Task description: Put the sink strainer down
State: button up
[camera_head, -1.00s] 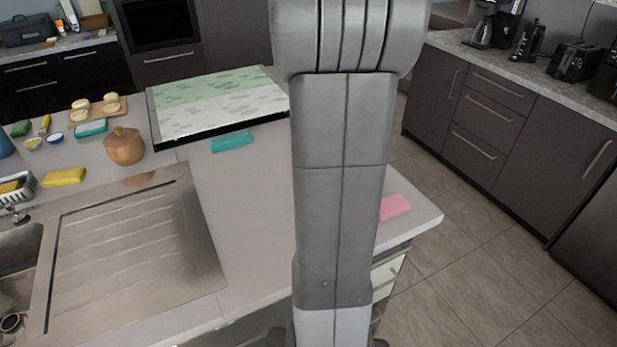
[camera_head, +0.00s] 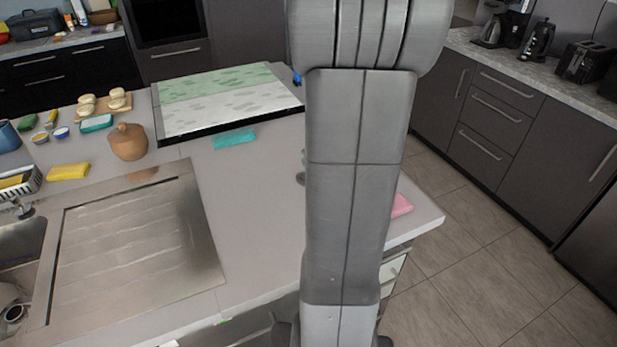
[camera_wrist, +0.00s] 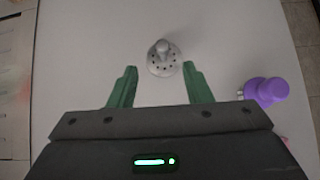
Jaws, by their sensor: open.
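The sink strainer (camera_wrist: 163,60) is a round, pale metal disc with small holes and a raised knob. In the wrist view it is upright on the light grey countertop (camera_wrist: 80,75). My gripper (camera_wrist: 160,67) is open, its green fingers on either side of the strainer's near edge, with gaps visible. In the head view my arm hides the gripper. A small grey shape (camera_head: 300,178) shows beside my arm there; I cannot tell whether it is the strainer.
A purple object (camera_wrist: 268,92) stands right of the gripper in the wrist view. A pink item (camera_head: 401,206) lies near the counter's right edge. A teal item (camera_head: 235,138), a patterned board (camera_head: 225,115) and a steel sink drainer (camera_head: 140,245) are to the left.

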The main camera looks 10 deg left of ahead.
jog(key=b+x, duration=0.2)
jog(key=x, duration=1)
jog(key=shift+w+f, duration=0.25)
jog(key=shift+f, duration=0.1)
jog(key=shift+d, duration=0.1)
jog(key=shift+c, duration=0.3)
grip_shut()
